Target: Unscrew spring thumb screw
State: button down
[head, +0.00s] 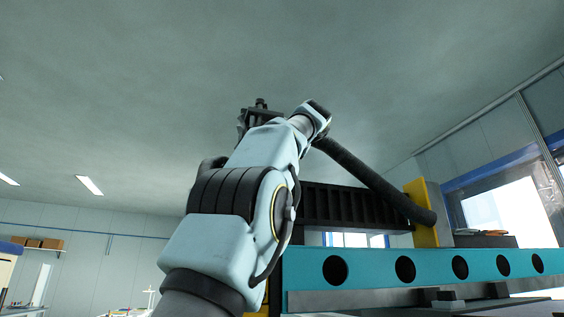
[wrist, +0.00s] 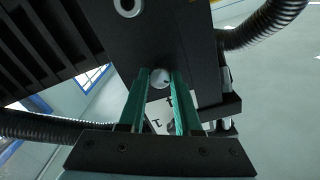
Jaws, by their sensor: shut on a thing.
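In the wrist view, the spring thumb screw (wrist: 159,77) shows as a small round silver head at the lower edge of a dark panel (wrist: 165,45). My gripper (wrist: 162,80) has its two green fingers on either side of this head, shut on it at the fingertips. The shank and spring of the screw are hidden. In the head view my own arm stands in front, and neither the screw nor the fingers can be made out.
A ribbed black hose (wrist: 268,24) runs at the upper right of the wrist view. A dark ribbed housing (wrist: 40,45) is at the left. In the head view, a teal beam (head: 375,267) with round holes and a yellow plate (head: 424,213) stand right of my arm.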

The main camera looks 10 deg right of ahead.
jog(key=n, duration=1)
jog(key=shift+d+f, duration=0.1)
jog(key=shift+f, duration=0.05)
jog(key=shift+n, duration=0.3)
jog(key=c, duration=0.6)
grip_release()
jog(key=s+d+b, duration=0.1)
jog(key=s+b, duration=0.3)
jog(key=s, duration=0.6)
jog(key=shift+s+d, duration=0.15)
jog(key=shift+s, duration=0.2)
